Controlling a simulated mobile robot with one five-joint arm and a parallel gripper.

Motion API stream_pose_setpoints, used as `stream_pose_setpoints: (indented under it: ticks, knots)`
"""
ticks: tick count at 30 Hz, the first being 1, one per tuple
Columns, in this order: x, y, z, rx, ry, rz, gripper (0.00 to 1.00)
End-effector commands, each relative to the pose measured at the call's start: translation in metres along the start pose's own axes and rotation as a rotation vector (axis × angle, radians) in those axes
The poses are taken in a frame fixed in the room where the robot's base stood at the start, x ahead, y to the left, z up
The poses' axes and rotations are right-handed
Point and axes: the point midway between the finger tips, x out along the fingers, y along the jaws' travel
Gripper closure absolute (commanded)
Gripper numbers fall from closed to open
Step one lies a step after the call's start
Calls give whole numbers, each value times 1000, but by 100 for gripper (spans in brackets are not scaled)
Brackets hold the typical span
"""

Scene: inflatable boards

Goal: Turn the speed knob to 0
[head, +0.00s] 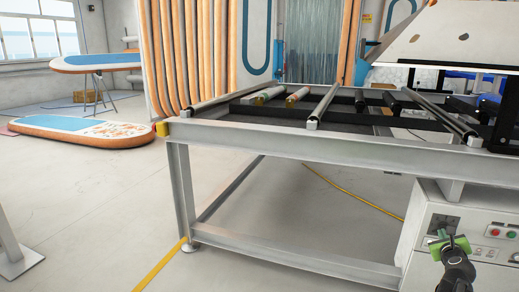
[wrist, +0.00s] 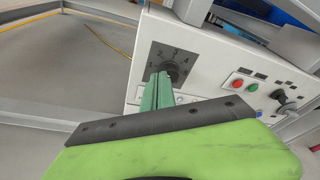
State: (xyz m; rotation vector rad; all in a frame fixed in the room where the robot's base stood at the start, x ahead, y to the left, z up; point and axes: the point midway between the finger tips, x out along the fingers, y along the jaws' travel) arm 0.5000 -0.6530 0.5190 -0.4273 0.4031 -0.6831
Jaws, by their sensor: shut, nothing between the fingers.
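The speed knob (wrist: 171,69) is a dark round knob on a dark square dial plate (wrist: 158,58) with white numbers, of which 1 to 4 can be read in the wrist view. The plate is on the light control box (head: 478,222), at the lower right of the head view. My gripper (wrist: 162,76) has its green fingers shut with nothing between them. Their tips are at the knob's lower left edge in the wrist view. I cannot tell whether they touch it. The fingers hide the lower part of the dial, and the knob's pointer cannot be made out.
Right of the dial are a red button (wrist: 238,84), a green button (wrist: 252,87) and a black rotary switch (wrist: 283,98). A grey roller-table frame (head: 290,148) stands above and left of the box.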

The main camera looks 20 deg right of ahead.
Motion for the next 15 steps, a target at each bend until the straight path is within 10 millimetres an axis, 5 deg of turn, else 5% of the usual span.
stream_pose_setpoints:
  ticks: [10,15]
  knots:
    - [-9,-2,-2,1,0,0,100]
    - [-16,-29,-8,2,2,-3,100]
